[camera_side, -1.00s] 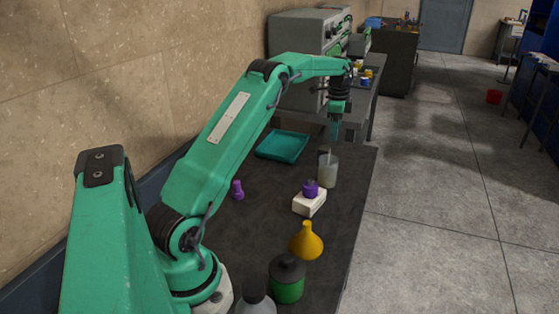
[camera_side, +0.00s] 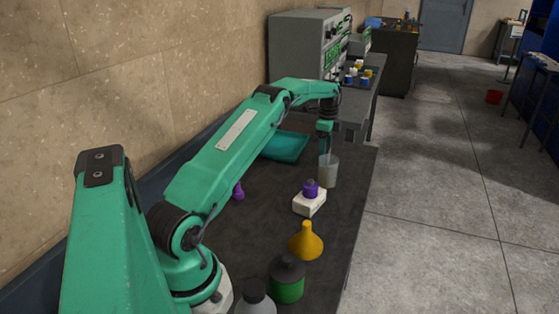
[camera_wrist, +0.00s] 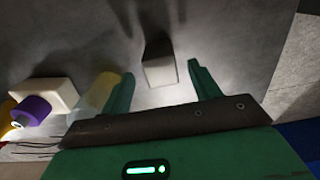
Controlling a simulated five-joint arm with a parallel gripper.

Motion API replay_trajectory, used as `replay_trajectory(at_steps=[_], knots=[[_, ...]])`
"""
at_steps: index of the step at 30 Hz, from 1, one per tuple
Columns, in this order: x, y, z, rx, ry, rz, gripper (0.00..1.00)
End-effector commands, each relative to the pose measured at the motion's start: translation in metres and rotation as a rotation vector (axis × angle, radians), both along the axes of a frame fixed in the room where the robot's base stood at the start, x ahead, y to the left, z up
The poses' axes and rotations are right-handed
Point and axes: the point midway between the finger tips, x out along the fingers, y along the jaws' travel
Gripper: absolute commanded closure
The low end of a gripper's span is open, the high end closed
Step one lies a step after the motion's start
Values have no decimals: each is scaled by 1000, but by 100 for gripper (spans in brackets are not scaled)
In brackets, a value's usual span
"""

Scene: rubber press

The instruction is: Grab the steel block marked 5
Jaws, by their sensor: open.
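A steel block (camera_wrist: 161,73) with a pale lit face and a dark side stands on the dark table in the wrist view. No number can be read on it. My gripper (camera_wrist: 160,68) is open, with one green finger on each side of the block and a visible gap to each. The block is not in its grip. In the side view my gripper (camera_side: 325,150) points down at the far part of the table, just behind the clear beaker. The block cannot be made out there.
The clear beaker (camera_side: 329,171) stands close to my gripper. Nearer are a white block (camera_side: 309,203) with a purple piece (camera_side: 311,188) on top, a yellow funnel (camera_side: 306,242) and a green jar (camera_side: 287,280). A teal tray (camera_side: 286,147) lies behind my arm.

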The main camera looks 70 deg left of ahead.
Motion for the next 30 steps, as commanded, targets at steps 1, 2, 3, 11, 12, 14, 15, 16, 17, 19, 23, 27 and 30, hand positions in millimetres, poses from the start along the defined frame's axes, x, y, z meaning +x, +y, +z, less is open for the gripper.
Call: replay_trajectory(at_steps=[1,2,3,11,12,14,15,16,17,19,23,27,30], knots=[[0,0,-1,0,0,0,38],[0,0,-2,0,0,0,38],[0,0,-2,0,0,0,38],[0,1,-13,-1,1,1,38],[0,1,-17,-1,1,1,38],[-1,2,-24,-1,1,1,38],[-1,2,-29,-1,1,1,38],[-1,2,-33,-1,1,1,38],[-1,2,-36,-1,1,1,38],[-1,2,-44,-1,1,1,38],[-1,2,-52,0,0,1,38],[-1,2,-54,0,0,0,38],[-1,2,-54,0,0,0,38]])
